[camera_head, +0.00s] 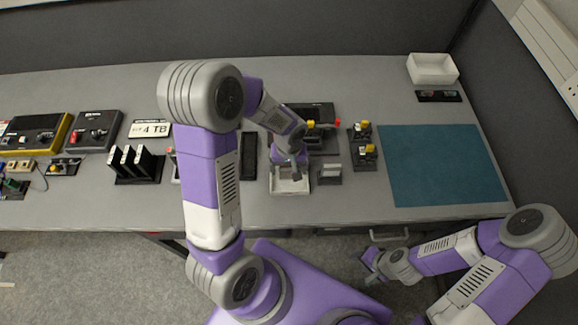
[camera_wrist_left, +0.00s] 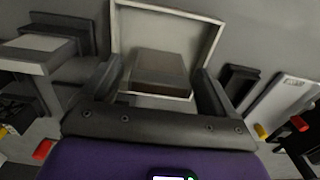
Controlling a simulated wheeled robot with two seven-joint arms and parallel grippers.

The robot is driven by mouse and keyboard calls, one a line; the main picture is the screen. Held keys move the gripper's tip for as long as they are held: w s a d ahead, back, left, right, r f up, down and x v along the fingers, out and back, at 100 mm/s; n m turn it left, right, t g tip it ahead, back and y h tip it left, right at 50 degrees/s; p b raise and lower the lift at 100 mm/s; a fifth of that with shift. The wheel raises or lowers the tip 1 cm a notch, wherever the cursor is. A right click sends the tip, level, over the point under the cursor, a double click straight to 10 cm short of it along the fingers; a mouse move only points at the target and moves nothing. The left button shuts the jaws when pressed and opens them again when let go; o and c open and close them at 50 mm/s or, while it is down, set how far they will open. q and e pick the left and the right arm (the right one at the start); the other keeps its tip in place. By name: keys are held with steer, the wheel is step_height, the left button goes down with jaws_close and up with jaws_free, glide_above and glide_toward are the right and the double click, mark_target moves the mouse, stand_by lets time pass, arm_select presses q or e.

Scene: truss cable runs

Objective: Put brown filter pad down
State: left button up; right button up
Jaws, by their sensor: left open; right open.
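A brown filter pad (camera_wrist_left: 158,72) lies in a shallow white-rimmed tray (camera_wrist_left: 215,40), seen in the left wrist view. In the head view the tray (camera_head: 291,192) stands near the front edge of the table, and the pad is mostly hidden under my left gripper (camera_head: 291,172). The left gripper is open, with one finger on each side of the pad; I cannot tell whether they touch it. My right gripper (camera_head: 371,267) is open and empty, low in front of the table.
A small grey stand (camera_head: 329,174) is just right of the tray, and a dark narrow holder (camera_head: 249,156) is on its left. Black mounts with yellow parts (camera_head: 364,152) are further right. A blue mat (camera_head: 440,165) and a white bin (camera_head: 432,68) occupy the right side.

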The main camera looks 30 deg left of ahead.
arm_select(q)
steer(key=shift+r+p, duration=0.4)
steer(key=shift+p, duration=0.05)
step_height(320, 180, up, 12)
steer(key=p, duration=0.2)
arm_select(e)
step_height(320, 180, up, 3)
steer(key=shift+r, duration=0.2)
arm_select(q)
steer(key=shift+f, duration=0.1)
